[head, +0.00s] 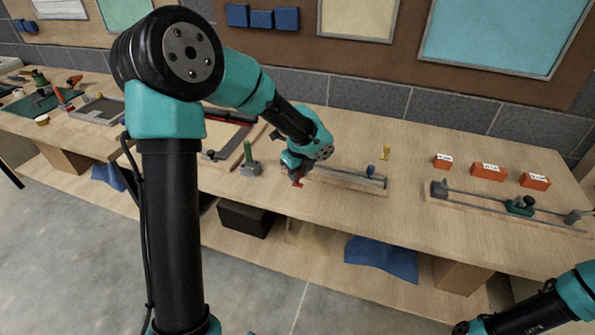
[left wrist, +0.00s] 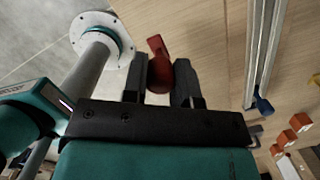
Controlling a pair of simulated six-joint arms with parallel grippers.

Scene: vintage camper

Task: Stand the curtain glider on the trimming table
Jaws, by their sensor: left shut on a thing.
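My left gripper (head: 298,177) is low over the long wooden workbench, at the left end of a board with a metal rail (head: 345,178). It is shut on a small red piece (left wrist: 158,66), which sits between its two dark fingers in the left wrist view. In the head view the red piece (head: 298,183) shows just below the fingertips. I cannot tell for certain whether it is the curtain glider or whether it touches the board. A blue knob (head: 370,170) stands on the rail. A small yellow piece (head: 384,152) stands on the bench behind it.
A grey block with a green handle (head: 250,161) stands left of my left gripper. Orange labelled blocks (head: 488,172) stand at the right. A second rail board with a dark green slider (head: 520,206) lies in front of them. Bare bench (head: 410,185) separates the two boards.

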